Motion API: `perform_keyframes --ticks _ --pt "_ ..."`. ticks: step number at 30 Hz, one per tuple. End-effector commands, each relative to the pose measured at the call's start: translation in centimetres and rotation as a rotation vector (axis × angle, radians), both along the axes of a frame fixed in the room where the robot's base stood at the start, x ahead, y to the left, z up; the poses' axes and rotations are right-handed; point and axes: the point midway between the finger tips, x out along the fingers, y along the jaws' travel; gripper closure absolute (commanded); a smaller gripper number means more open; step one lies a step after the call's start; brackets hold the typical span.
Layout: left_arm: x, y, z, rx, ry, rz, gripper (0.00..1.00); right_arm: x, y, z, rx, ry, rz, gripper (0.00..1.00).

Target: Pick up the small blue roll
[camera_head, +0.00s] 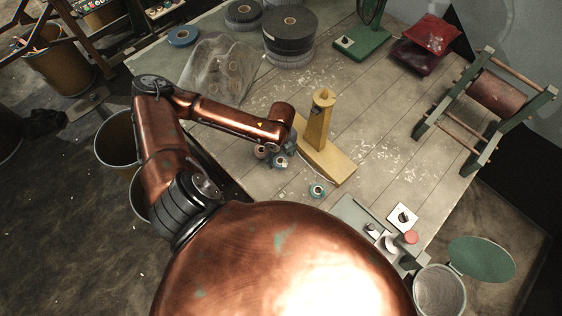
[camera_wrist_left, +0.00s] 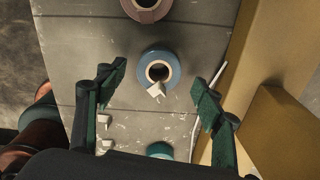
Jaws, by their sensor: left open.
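The small blue roll (camera_wrist_left: 172,62) lies on the table in the left wrist view, with its pale core facing up and a white tab or scrap at its near edge. My left gripper (camera_wrist_left: 160,78) is open, its two green fingers apart on either side of the roll and not seen touching it. In the head view the blue roll (camera_head: 280,163) shows just below the end of my left arm, whose gripper (camera_head: 285,150) is mostly hidden there. My right gripper is not in view.
A reddish-brown roll (camera_wrist_left: 147,14) lies just beyond the blue one; a teal roll (camera_head: 317,191) lies nearer. A yellow stand (camera_head: 317,130) with an upright post is close on the right. A clear bag (camera_head: 215,70) and grey rolls (camera_head: 290,28) stand farther back.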

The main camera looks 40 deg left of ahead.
Motion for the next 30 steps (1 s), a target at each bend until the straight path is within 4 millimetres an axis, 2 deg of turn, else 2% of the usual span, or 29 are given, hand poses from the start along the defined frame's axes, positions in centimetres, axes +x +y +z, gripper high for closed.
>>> perform_keyframes --ticks 1,3,11,21,30 --pt "-0.1 0.1 -1.0 0.001 0.003 0.001 0.38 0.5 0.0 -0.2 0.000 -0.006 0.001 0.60" --pt "-0.1 0.1 -1.6 0.002 0.002 0.001 0.38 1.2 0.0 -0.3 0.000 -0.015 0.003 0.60" --pt "-0.2 0.2 -1.8 0.002 0.000 0.002 0.40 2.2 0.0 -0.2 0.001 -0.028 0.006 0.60" --pt "-0.2 0.2 -1.8 0.002 0.000 0.002 0.63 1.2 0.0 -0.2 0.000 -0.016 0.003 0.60" --pt "-0.2 0.2 -1.8 0.002 0.000 0.002 0.83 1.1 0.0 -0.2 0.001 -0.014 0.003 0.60"
